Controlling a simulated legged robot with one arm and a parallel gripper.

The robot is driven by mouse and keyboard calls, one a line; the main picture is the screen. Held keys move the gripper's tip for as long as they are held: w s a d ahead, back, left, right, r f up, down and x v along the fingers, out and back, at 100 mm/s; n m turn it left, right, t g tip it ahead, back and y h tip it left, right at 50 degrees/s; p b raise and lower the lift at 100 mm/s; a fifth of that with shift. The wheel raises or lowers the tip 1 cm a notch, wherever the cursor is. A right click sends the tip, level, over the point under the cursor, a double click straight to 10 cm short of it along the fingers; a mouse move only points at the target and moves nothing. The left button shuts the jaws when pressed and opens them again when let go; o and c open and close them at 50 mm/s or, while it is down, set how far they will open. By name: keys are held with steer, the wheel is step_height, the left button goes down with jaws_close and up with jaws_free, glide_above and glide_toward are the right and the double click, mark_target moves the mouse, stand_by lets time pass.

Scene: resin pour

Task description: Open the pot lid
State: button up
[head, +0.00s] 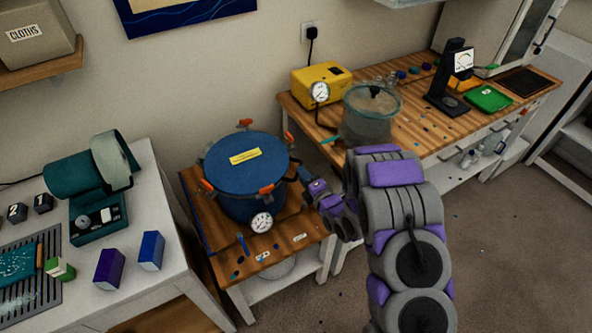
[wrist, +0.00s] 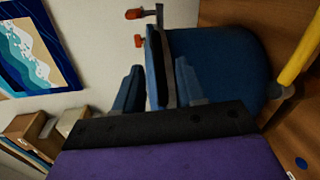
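The pot (head: 247,200) is a blue pressure pot with a gauge on its front, standing on a small wooden table. Its flat blue lid (head: 228,173) is on it, with a yellow label and orange-tipped clamps around the rim. My gripper (head: 304,176) is at the right side of the lid rim. In the wrist view, the fingers of my gripper (wrist: 160,66) are apart, one on each side of a blue bar-like part at the lid's edge (wrist: 156,60). Small gaps seem to show beside it; contact is unclear. The pot's blue body (wrist: 220,65) fills the right of that view.
A clear vessel (head: 368,118) and a yellow pump (head: 322,85) stand on the workbench behind right. A white table (head: 150,290) at left holds a teal machine (head: 85,165) and several small boxes.

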steer(key=x, duration=0.5)
steer(key=shift+w+a+f+b, duration=0.1)
steer(key=shift+w+a+b, duration=0.15)
steer(key=shift+b, duration=0.15)
steer(key=c, duration=0.7)
steer(key=shift+s+f, duration=0.1)
jaws_close()
